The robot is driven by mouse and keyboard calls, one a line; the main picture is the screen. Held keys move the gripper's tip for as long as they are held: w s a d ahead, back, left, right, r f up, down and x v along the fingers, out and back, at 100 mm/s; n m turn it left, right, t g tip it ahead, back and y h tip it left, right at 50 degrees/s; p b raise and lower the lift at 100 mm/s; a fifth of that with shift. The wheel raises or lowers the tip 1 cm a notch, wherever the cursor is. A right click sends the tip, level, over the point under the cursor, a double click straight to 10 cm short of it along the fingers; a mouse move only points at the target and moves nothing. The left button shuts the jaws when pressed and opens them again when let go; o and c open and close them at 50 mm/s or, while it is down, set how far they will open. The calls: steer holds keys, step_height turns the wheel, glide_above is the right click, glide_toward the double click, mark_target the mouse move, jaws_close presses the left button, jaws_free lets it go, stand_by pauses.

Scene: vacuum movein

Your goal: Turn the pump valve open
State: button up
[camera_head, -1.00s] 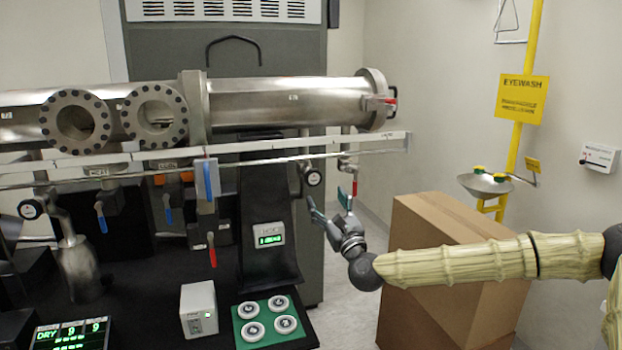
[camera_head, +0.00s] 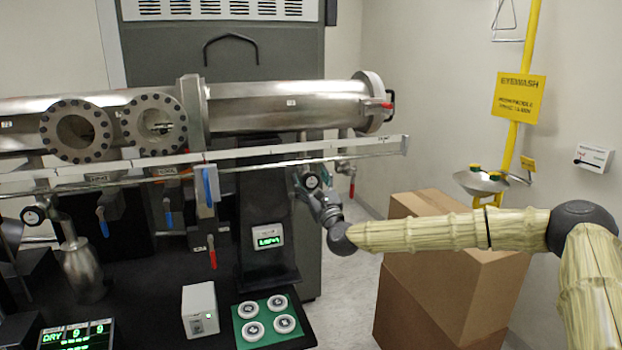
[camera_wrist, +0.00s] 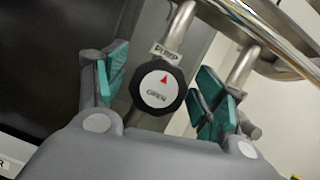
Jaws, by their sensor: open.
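The pump valve is a round black knob (camera_wrist: 159,88) with a white face, a red arrow and the word OPEN, under a PUMP label (camera_wrist: 167,54) in the wrist view. In the head view the knob (camera_head: 311,181) sits below the rail, left of the chamber's right end. My gripper (camera_wrist: 158,92) is open, with one teal-padded finger on each side of the knob. Visible gaps remain between pads and knob in the picture; I cannot tell the depth between them. In the head view my gripper (camera_head: 318,196) is just below and right of the knob, its fingers partly blending with the pipework.
A metal rail (camera_head: 290,155) runs above the knob. A red-handled valve (camera_head: 351,186) hangs close to the right. Cardboard boxes (camera_head: 440,280) stand under my arm. A grey display (camera_head: 267,237) and a green mat with white discs (camera_head: 235,318) are below.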

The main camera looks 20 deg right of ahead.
steer(key=c, duration=1)
